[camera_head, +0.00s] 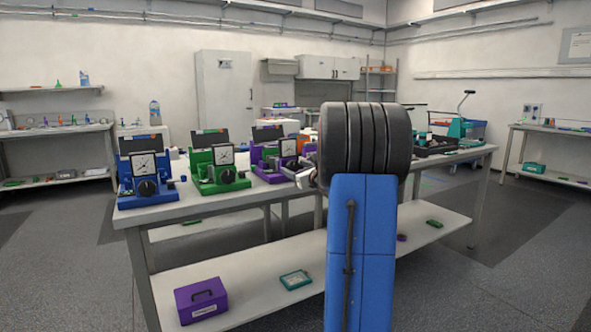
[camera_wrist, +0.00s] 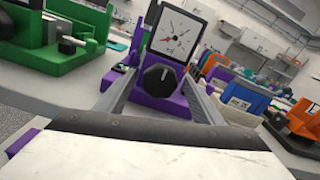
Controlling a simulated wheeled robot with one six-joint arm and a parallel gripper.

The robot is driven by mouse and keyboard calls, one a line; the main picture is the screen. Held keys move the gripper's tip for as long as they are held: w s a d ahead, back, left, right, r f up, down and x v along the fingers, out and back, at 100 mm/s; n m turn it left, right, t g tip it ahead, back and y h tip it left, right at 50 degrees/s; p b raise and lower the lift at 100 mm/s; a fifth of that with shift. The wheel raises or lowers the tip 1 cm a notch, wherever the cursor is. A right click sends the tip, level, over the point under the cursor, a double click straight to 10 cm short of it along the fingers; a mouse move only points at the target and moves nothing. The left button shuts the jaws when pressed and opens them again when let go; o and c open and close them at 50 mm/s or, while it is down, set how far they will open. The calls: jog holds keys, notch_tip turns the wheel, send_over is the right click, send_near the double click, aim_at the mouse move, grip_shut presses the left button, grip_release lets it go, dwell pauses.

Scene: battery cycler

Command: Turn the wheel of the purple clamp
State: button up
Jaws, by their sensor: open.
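The purple clamp (camera_head: 267,166) stands on the table, with a square white dial on it. In the wrist view the purple clamp (camera_wrist: 172,103) is straight ahead, tilted in the picture. Its wheel, a round black knob (camera_wrist: 159,80), sits below the dial (camera_wrist: 180,34). My gripper (camera_wrist: 160,74) is open, with one finger on each side of the knob in the picture. Whether the fingers touch it or are still short of it, I cannot tell. In the head view my gripper (camera_head: 305,177) is at the clamp's right front, and my arm hides part of that area.
A green clamp (camera_head: 217,171) and a blue clamp (camera_head: 146,179) stand to the left on the same table (camera_head: 195,208). In the wrist view the green clamp (camera_wrist: 60,50) is at upper left.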

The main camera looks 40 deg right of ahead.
jog(key=c, duration=1)
jog(key=shift+c, duration=0.2)
